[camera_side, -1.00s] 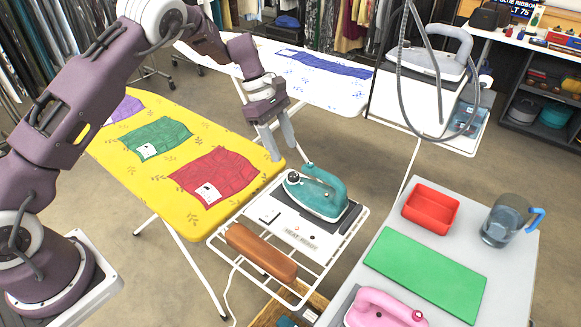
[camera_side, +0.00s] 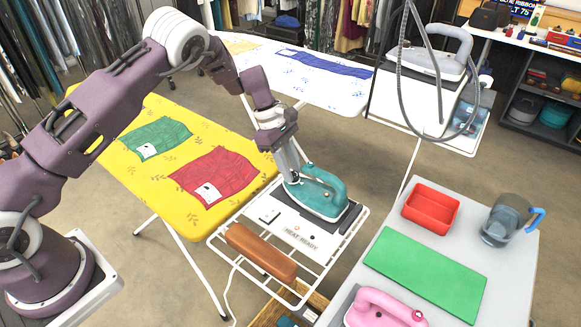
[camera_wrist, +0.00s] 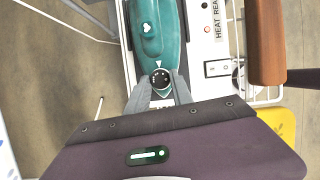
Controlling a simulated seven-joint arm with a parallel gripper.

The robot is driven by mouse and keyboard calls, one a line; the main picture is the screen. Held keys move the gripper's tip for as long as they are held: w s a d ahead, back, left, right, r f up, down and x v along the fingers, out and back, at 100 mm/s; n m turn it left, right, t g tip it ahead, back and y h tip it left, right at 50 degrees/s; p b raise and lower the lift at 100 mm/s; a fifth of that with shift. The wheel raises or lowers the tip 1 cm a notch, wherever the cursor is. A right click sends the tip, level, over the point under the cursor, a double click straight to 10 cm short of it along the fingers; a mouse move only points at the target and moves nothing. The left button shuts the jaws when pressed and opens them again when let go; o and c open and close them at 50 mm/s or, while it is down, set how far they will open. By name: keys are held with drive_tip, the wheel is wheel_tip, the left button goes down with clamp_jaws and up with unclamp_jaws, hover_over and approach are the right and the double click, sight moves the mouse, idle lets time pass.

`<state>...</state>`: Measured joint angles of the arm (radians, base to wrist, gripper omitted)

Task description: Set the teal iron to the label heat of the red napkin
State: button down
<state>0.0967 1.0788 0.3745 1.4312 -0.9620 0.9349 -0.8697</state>
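The teal iron (camera_side: 320,192) stands on the white rack shelf; it also shows in the wrist view (camera_wrist: 157,30). Its round black dial (camera_wrist: 160,78) with white marks faces my gripper; the marks are too small to read. My gripper (camera_wrist: 160,80) is down at the dial, one grey finger on each side of it. Whether the fingers press on the dial or leave a narrow gap, I cannot tell. The red napkin (camera_side: 222,172) lies on the yellow ironing board with a white label (camera_side: 207,192), whose print is too small to read.
A "HEAT READY" plate (camera_side: 300,237) with a small red light and a switch (camera_side: 270,216) sit beside the iron. A brown wooden-looking block (camera_side: 261,252) lies on the rack. A green napkin (camera_side: 157,138) lies behind the red one. A pink iron (camera_side: 385,308) stands on the grey table.

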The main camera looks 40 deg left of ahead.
drive_tip(key=m, duration=0.1)
drive_tip(key=m+g, duration=0.1)
drive_tip(key=m, duration=0.1)
drive_tip(key=shift+w, duration=0.25)
drive_tip(key=shift+m+g, duration=0.4)
drive_tip(key=shift+m, duration=0.5)
drive_tip(key=c, duration=1.1)
unclamp_jaws()
drive_tip(key=shift+r, duration=0.1)
